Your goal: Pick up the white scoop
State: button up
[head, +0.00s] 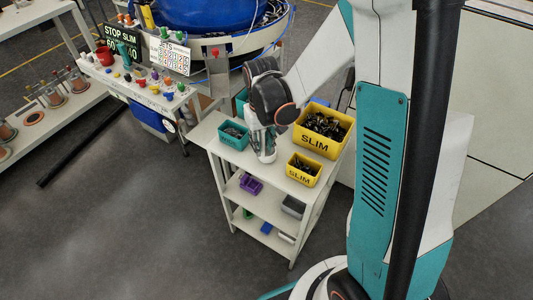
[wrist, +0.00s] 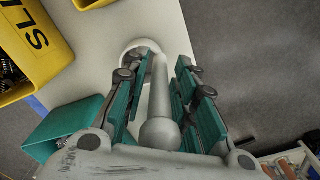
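The white scoop (wrist: 159,95) shows in the wrist view as a pale handle with a ball end near the camera and a round head farther off, over the white cart top. My gripper (wrist: 157,70) has its teal finger pads on either side of the handle. Gaps show between the pads and the handle, so it is open around it. In the head view, my gripper (head: 265,152) points down over the cart top between the teal and yellow bins.
The white cart (head: 268,198) carries a large yellow SLIM bin (head: 317,147), a small yellow SLIM bin (head: 302,177) and a teal bin (head: 233,141) close around the gripper. Lower shelves hold small bins. A cluttered workbench (head: 150,95) stands left, with open floor in front.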

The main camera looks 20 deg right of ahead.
grip_shut()
jog(key=shift+r, duration=0.1)
notch_tip(320, 180, up, 20)
jog(key=p, duration=0.6)
dwell(0.7)
